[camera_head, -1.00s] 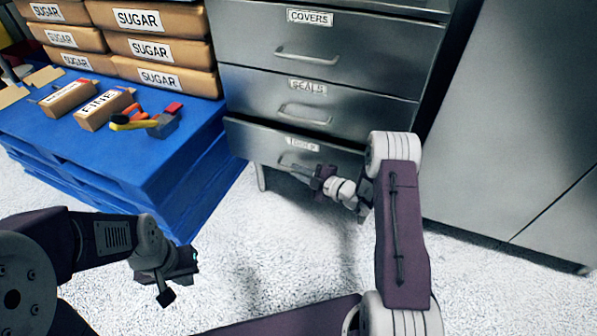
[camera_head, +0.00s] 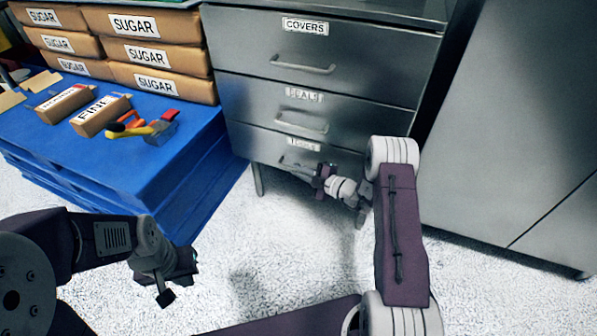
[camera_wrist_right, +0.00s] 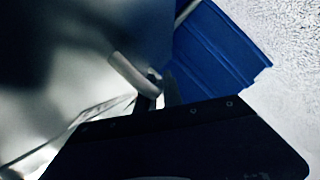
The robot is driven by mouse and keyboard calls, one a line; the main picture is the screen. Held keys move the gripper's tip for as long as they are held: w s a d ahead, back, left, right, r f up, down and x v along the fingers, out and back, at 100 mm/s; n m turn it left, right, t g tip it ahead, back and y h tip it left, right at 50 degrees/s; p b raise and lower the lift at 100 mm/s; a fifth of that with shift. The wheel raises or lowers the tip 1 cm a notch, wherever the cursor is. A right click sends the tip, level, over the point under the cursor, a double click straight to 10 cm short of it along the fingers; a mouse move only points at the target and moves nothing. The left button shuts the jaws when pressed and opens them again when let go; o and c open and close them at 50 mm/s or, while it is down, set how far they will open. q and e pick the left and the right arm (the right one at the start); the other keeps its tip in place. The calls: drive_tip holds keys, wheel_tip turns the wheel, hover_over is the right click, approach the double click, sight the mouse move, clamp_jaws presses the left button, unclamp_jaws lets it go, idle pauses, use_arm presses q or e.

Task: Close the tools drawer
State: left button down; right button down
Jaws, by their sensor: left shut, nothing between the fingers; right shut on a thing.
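The tools drawer (camera_head: 262,147) is the bottom drawer of the grey metal cabinet, and its small label is blurred. Its front looks about level with the drawers above; I cannot tell if a small gap is left. My right gripper (camera_head: 318,176) is at the drawer's handle (camera_head: 290,163), shut on it. In the right wrist view the pale handle bar (camera_wrist_right: 132,75) runs into the dark fingers (camera_wrist_right: 155,95) of this gripper. My left gripper (camera_head: 180,283) is shut and empty above the floor at the lower left, apart from the cabinet.
The covers drawer (camera_head: 260,50) and seals drawer (camera_head: 260,105) above look shut. A blue pallet (camera_head: 190,175) left of the cabinet holds sugar bags (camera_head: 150,55), small packages and a hand tool (camera_head: 140,130). A tall grey cabinet (camera_head: 500,140) stands right. White floor in front is free.

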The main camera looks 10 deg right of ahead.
drive_tip(key=shift+w+d, duration=0.2)
drive_tip(key=shift+d, duration=0.05)
drive_tip(key=c, duration=1.5)
unclamp_jaws()
drive_tip(key=shift+s+d+r+p, duration=0.2)
drive_tip(key=shift+s+p, duration=0.1)
drive_tip(key=shift+p, duration=0.1)
drive_tip(key=p+v, duration=0.4)
drive_tip(key=v, duration=0.4)
drive_tip(key=shift+s+p, duration=0.15)
drive_tip(key=shift+p, duration=0.15)
